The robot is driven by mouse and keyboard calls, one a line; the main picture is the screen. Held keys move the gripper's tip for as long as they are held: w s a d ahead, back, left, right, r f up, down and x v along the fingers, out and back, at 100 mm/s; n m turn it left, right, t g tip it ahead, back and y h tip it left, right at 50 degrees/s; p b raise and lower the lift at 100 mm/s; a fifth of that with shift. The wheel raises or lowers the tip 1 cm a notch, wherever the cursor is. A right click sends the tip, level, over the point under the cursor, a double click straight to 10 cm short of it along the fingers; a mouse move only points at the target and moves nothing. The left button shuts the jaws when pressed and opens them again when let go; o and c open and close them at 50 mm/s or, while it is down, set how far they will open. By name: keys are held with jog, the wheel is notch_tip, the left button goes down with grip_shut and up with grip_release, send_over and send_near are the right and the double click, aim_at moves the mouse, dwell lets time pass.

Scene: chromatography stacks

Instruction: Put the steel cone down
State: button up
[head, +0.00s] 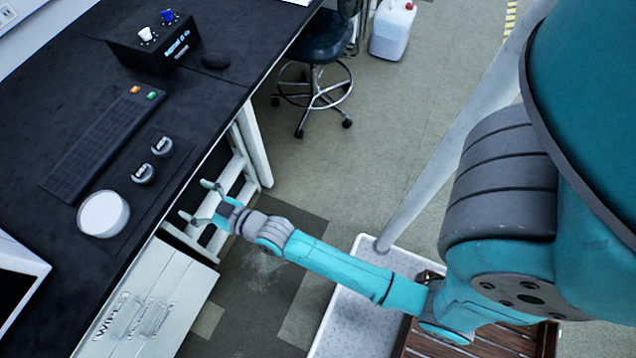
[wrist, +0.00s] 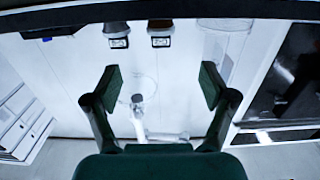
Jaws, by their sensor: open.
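My gripper (head: 196,200) is open beside the front edge of the black bench, its fingers pointing toward the bench. In the wrist view the two dark fingers (wrist: 160,88) stand wide apart with nothing clasped between them. A small pale shape (wrist: 137,99) shows beyond the fingers; I cannot tell what it is. I cannot make out a steel cone for certain in either view. Two small dark round items with pale labels, one (head: 162,146) behind the other (head: 143,173), sit on the bench near its edge.
A white round dish (head: 103,214), a keyboard (head: 103,143) and a black box (head: 153,42) are on the black bench (head: 55,105). A stool (head: 318,45) stands beyond; floor between is clear.

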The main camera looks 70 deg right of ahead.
jog(key=s+f, duration=0.2)
jog(key=s, duration=1)
jog(key=s+r+g, duration=0.1)
jog(key=s+r, duration=0.5)
jog(key=s, duration=0.7)
jog(key=s+r+g, duration=0.1)
jog(key=s+r, duration=0.4)
jog(key=s, duration=0.8)
jog(key=shift+a+r+g, duration=0.3)
jog(key=shift+r+g, duration=0.1)
jog(key=shift+o, duration=0.6)
jog(key=shift+w+f, duration=0.1)
jog(key=shift+f, duration=0.05)
